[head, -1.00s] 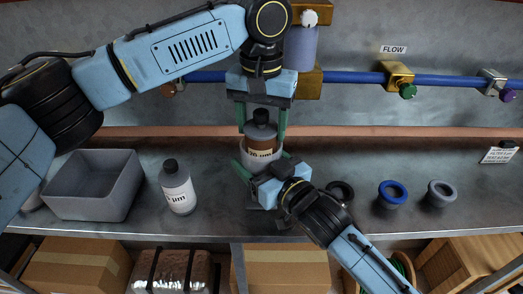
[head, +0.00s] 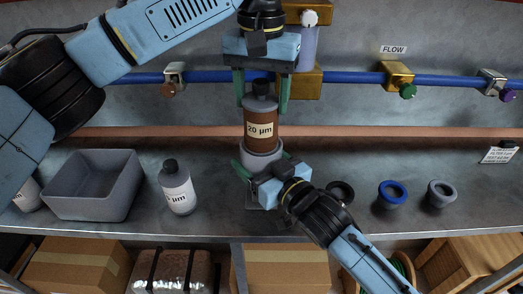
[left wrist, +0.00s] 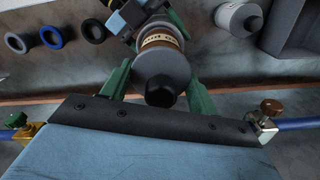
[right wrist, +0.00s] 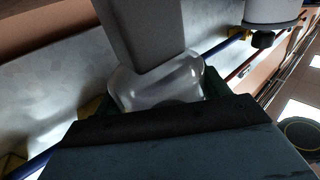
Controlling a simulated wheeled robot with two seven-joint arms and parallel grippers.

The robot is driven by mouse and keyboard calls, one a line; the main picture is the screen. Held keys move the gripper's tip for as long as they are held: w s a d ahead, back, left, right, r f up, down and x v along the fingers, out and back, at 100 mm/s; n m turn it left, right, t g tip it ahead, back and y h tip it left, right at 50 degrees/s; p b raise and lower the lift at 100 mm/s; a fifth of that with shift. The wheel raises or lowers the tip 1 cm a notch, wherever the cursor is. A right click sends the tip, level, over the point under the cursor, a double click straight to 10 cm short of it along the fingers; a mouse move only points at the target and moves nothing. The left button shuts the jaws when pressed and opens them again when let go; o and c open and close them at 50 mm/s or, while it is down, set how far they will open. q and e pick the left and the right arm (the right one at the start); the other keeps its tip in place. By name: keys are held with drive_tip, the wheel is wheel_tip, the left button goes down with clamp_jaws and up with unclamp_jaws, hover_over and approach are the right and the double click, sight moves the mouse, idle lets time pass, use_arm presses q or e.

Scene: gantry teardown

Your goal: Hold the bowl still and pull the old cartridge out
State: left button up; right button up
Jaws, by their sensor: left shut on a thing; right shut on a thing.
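The old cartridge, brown with a grey top, black cap and "20 µm" label (head: 261,115), stands upright above the bowl (head: 262,159). My left gripper (head: 262,90) is shut on its top from above; the cartridge also shows in the left wrist view (left wrist: 161,70). Most of the brown body is above the rim; whether its lower end is still inside is hard to tell. My right gripper (head: 265,167) is shut on the bowl from the front, fingers on both sides. The clear bowl wall shows in the right wrist view (right wrist: 160,85).
A grey bin (head: 92,213) stands at the left. A white labelled cartridge (head: 178,188) stands between bin and bowl. A black ring (head: 341,192), a blue ring (head: 392,193) and a grey ring (head: 441,193) lie at the right. A blue pipe (head: 345,79) runs behind.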

drive_tip(key=o, duration=1.2)
drive_tip(key=v, duration=1.2)
